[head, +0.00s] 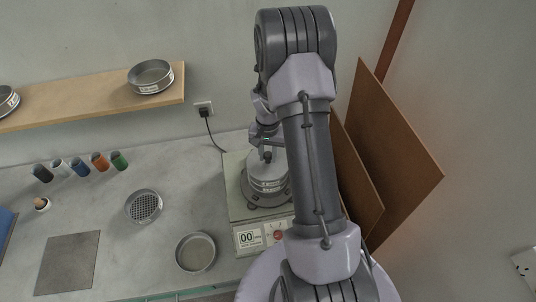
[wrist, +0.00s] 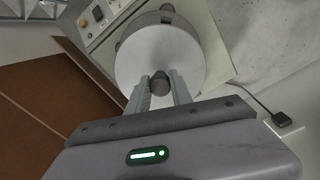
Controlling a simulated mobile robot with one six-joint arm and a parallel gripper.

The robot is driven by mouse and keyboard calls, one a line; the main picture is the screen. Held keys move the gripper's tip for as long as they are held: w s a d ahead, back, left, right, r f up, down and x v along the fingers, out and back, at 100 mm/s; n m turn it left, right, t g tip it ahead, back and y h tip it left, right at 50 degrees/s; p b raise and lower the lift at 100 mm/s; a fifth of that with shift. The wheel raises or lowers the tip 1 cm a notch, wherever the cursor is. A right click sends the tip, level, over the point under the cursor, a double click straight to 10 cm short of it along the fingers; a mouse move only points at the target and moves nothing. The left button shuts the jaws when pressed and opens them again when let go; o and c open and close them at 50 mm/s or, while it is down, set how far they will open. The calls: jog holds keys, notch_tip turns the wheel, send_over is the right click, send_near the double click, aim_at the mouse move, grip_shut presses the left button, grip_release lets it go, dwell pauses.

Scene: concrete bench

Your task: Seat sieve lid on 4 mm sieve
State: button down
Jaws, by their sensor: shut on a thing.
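The sieve lid (head: 259,163) is a plain grey disc with a dark knob; it also fills the upper middle of the wrist view (wrist: 160,52). My gripper (head: 267,156) is shut on the knob, with one finger on each side of it in the wrist view (wrist: 159,88). The lid is at the top of a stack of metal sieves (head: 269,186) with white labels, on the shaker (head: 237,208). The labels are too small to read, so I cannot tell which sieve is 4 mm. The lid looks level; whether it touches the rim cannot be told.
A coarse mesh sieve (head: 143,207) and a shallow round pan (head: 195,253) lie on the bench. Another sieve (head: 150,77) stands on the wooden shelf (head: 95,97). Several coloured cups (head: 80,167) stand at the back left. Brown boards (head: 395,150) lean close on the right.

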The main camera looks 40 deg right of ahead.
aim_at(267, 155)
jog(key=c, duration=1.1)
grip_release()
jog(key=shift+o, duration=0.2)
notch_tip(267, 155, up, 18)
jog(key=shift+f+p, duration=0.25)
jog(key=shift+p, duration=0.1)
jog(key=s+a+f+n+t+b, duration=0.1)
jog(key=s+a+f+b, duration=0.1)
jog(key=a+b, duration=0.55)
jog(key=s+a+f+n+t+b, duration=0.1)
jog(key=s+a+f+t+b, duration=0.15)
jog(key=a+b, duration=0.45)
jog(key=s+a+f+n+t+y+b, duration=0.1)
jog(key=s+a+f+b, duration=0.3)
jog(key=s+a+b, duration=0.1)
jog(key=s+a+f+n+t+y+b, duration=0.1)
jog(key=s+a+f+n+b, duration=0.1)
jog(key=s+a+f+b, duration=0.3)
jog(key=s+b, duration=0.3)
jog(key=s, duration=0.1)
jog(key=shift+a+b, duration=0.3)
